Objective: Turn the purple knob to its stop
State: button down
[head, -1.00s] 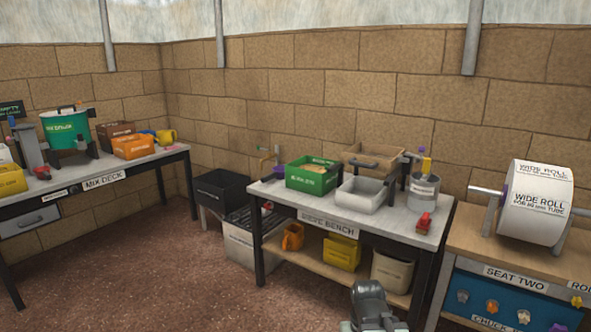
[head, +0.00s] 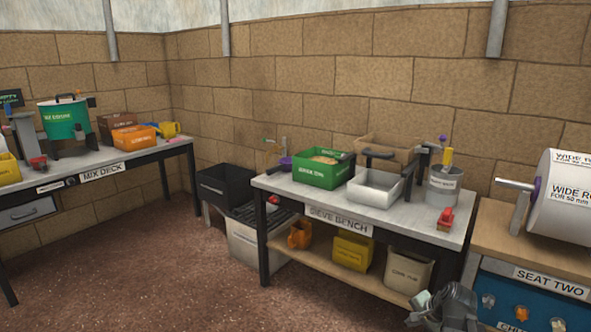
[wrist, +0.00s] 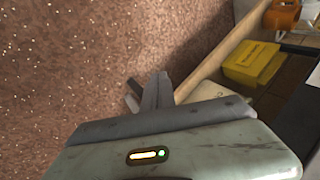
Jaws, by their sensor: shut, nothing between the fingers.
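A purple part (head: 537,190) sits on the metal spindle at the left side of the white wide roll (head: 572,200), at the right edge of the head view. Another small purple piece (head: 286,161) shows at the back left of the sieve bench, by an upright post. I cannot tell from its shape which of the two is a knob. My gripper (head: 422,303) is low in the head view, in front of the sieve bench and away from both purple pieces. In the wrist view its fingers (wrist: 150,92) are shut and empty above the floor.
The sieve bench (head: 440,233) holds a green box (head: 322,174), a white tray (head: 367,198), a grey bucket (head: 444,192) and a red item. The SEAT TWO bench (head: 490,238) stands at the right. A yellow bin (wrist: 252,63) shows on the lower shelf. The reddish floor (head: 160,265) at left is clear.

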jog(key=s+d+m+t+h+b, duration=0.25)
jog(key=d+m, duration=0.45)
jog(key=d, duration=0.7)
jog(key=s+d+m+t+h+b, duration=0.1)
jog(key=d+m+t+h+b, duration=0.45)
jog(key=d, duration=0.95)
jog(key=s+d+r+m+g+h+b, duration=0.1)
jog(key=s+d+m+h+b, duration=0.1)
jog(key=s+d+m, duration=0.7)
jog(key=s+d+r+m+g+h+b, duration=0.1)
jog(key=s+d+m+g+h, duration=0.1)
jog(key=s+d+m, duration=0.65)
jog(key=w+d+n, duration=0.3)
jog(key=w+d, duration=0.3)
jog(key=w, duration=0.1)
jog(key=shift+w+d+r, duration=0.15)
jog(key=shift+w+d, duration=0.05)
jog(key=shift+d, duration=0.1)
